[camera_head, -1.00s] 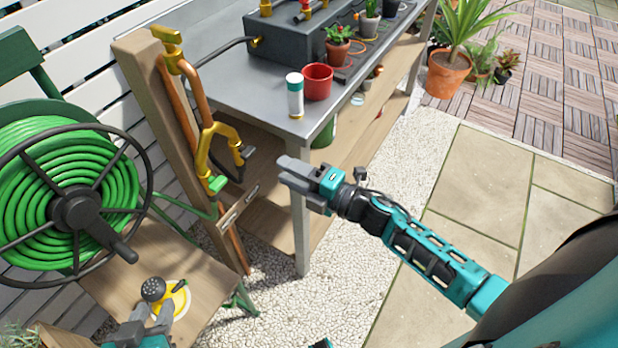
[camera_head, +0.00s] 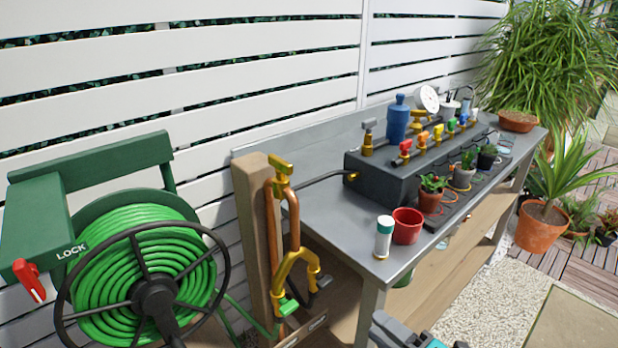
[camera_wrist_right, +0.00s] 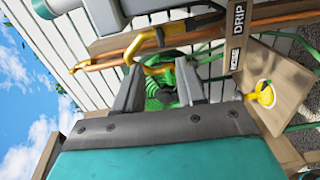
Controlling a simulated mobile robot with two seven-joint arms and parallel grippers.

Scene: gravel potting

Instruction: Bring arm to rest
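My right gripper (camera_head: 385,325) shows only in part at the bottom edge of the head view, in front of the bench's near leg. In the right wrist view its two dark fingers (camera_wrist_right: 160,88) stand apart with a clear gap. Nothing is held between them; the green hose reel shows behind the gap. My left gripper is out of both current views.
The hose reel (camera_head: 140,260) and brass tap post (camera_head: 258,235) stand left. Gravel (camera_head: 490,295) lies right.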

